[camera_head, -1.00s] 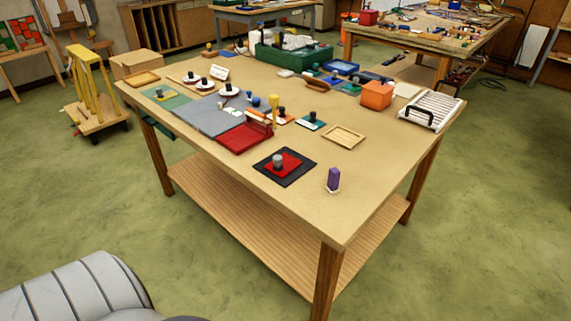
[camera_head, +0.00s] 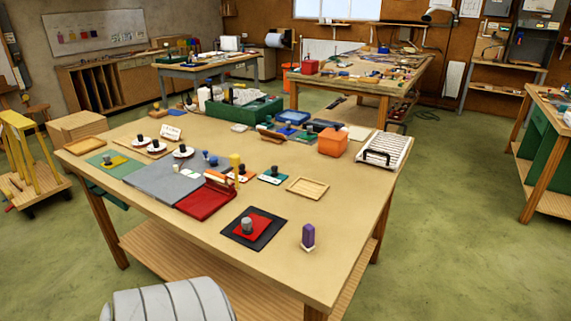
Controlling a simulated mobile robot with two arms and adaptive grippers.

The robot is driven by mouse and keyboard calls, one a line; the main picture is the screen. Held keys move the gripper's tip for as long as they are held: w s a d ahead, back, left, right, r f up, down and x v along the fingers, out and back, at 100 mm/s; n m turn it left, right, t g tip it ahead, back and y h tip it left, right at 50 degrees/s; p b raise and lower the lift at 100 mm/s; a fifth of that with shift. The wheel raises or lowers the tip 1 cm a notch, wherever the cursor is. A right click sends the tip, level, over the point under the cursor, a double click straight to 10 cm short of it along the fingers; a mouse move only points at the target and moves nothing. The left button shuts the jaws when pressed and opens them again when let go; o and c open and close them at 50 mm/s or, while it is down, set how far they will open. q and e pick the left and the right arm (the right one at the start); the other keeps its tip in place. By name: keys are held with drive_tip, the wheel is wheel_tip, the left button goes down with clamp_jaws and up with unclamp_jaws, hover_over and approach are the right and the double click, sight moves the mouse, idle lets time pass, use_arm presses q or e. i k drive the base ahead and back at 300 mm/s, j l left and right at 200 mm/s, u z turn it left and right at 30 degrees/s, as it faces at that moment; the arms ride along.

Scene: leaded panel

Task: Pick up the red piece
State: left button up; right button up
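A flat red piece (camera_head: 261,222) lies on a black square mat (camera_head: 268,238) near the front of the wooden table (camera_head: 150,208). A small grey knob (camera_head: 247,226) stands upright on the red piece. A separate red tray-like item (camera_head: 207,200) lies further left, beside the grey mat. A pale grey rounded segmented part, likely of my own arm, shows at the bottom left, in front of the table. No fingers of either gripper show in this view.
A purple block (camera_head: 308,235) on a pale base stands right of the black mat. A shallow wooden tray (camera_head: 308,187), an orange box (camera_head: 333,143) and a white rack (camera_head: 383,150) lie further back. The table's front right corner is clear.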

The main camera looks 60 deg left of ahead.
sight(253, 221)
drive_tip(key=k+j+z, duration=0.2)
drive_tip(key=j, duration=0.35)
drive_tip(key=k+j+z, duration=0.2)
drive_tip(key=j, duration=0.3)
drive_tip(key=k+j+z, duration=0.2)
drive_tip(key=k+j, duration=0.2)
drive_tip(key=k+j+z, duration=0.2)
drive_tip(key=j, duration=0.3)
drive_tip(key=k, duration=0.1)
